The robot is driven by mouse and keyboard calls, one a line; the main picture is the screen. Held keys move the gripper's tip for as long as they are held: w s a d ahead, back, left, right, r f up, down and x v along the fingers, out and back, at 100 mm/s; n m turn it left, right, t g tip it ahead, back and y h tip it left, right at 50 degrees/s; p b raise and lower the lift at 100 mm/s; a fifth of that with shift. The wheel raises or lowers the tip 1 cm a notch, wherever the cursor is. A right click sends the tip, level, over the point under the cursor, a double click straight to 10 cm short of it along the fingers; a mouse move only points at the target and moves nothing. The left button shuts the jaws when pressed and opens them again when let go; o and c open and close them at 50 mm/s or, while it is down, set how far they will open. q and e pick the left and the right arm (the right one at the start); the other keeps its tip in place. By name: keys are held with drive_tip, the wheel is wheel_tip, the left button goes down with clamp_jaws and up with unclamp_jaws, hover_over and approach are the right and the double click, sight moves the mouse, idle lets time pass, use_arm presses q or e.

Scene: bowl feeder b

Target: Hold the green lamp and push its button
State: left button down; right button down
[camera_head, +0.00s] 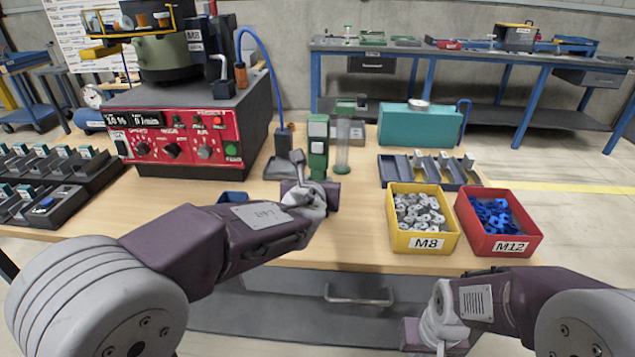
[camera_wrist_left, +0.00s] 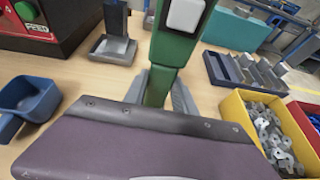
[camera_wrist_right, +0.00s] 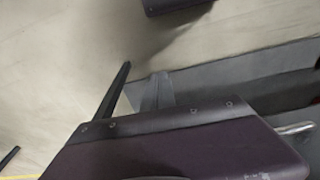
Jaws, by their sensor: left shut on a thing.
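The green lamp (camera_head: 318,150) stands upright on the workbench, a slim green post with a pale square button (camera_head: 318,118) on its upper face. In the left wrist view the lamp (camera_wrist_left: 172,52) rises between my fingers, with its white button (camera_wrist_left: 185,14) at the top edge. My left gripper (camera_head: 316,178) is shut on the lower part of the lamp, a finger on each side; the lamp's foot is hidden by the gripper. My right gripper (camera_head: 438,345) is low in front of the bench, away from the lamp. Its fingers (camera_wrist_right: 156,90) look together and empty.
A clear tube on a green base (camera_head: 342,155) stands just right of the lamp. A yellow M8 bin (camera_head: 423,243) and red M12 bin (camera_head: 507,245) are at the right front. The red control box (camera_head: 180,147) is left; a blue scoop (camera_wrist_left: 28,98) lies near the gripper.

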use_arm(q)
drive_tip(key=shift+f, duration=0.1)
idle(0.6)
use_arm(e)
drive_tip(key=w+a+r+m+y, duration=0.3)
drive_tip(key=a+r+m+y, duration=0.3)
drive_tip(key=m, duration=0.7)
drive_tip(key=w+a+r+m+y, duration=0.45)
drive_tip(key=r+m, duration=0.25)
drive_tip(key=m, duration=0.6)
drive_tip(key=w+r+m+t+y, duration=0.2)
drive_tip(key=r+m, duration=0.4)
drive_tip(key=r, duration=0.4)
drive_tip(key=w+r+m+t+y, duration=0.2)
drive_tip(key=w+r+m+y, duration=0.2)
drive_tip(key=r, duration=0.6)
drive_tip(key=w+m, duration=0.2)
drive_tip(key=m, duration=0.1)
drive_tip(key=shift+a+r, duration=0.15)
drive_tip(key=shift+a, duration=0.15)
drive_tip(key=shift+w+y, duration=0.1)
drive_tip(key=shift+y, duration=0.15)
